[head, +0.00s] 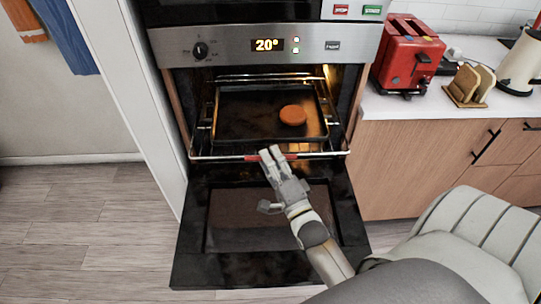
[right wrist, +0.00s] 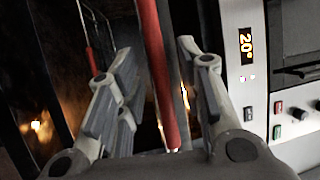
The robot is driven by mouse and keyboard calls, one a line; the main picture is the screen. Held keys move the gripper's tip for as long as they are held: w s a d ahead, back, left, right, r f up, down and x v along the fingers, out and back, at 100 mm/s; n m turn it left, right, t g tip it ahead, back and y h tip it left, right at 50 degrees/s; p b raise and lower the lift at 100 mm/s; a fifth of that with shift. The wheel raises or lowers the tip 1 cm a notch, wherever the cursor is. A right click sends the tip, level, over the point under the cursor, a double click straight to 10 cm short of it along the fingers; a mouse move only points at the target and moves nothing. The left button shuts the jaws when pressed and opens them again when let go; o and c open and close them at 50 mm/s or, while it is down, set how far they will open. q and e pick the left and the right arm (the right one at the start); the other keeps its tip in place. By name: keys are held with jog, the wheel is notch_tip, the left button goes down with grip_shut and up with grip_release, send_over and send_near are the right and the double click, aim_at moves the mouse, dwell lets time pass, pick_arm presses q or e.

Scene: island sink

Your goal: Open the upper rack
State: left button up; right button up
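The oven (head: 262,45) stands with its door (head: 270,218) folded down. The upper rack (head: 220,157) is inside, with a red grip section (head: 290,157) at the middle of its front bar. A dark tray (head: 240,122) with a round orange-brown item (head: 293,115) shows above the bar. My right gripper (head: 268,152) is at the red section. In the right wrist view its fingers (right wrist: 155,55) are apart, one on each side of the red bar (right wrist: 160,80); I cannot tell whether they touch it. My left gripper is not in view.
A second, thinner red bar (right wrist: 85,28) shows farther off in the right wrist view. A red toaster (head: 407,55) and a toast holder (head: 470,85) stand on the counter to the right. Wooden drawers (head: 415,165) are below it. The floor at left (head: 85,230) is clear.

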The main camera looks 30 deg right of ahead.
jog(key=shift+w+d+r, duration=0.1)
jog(key=shift+w, duration=0.4)
grip_shut()
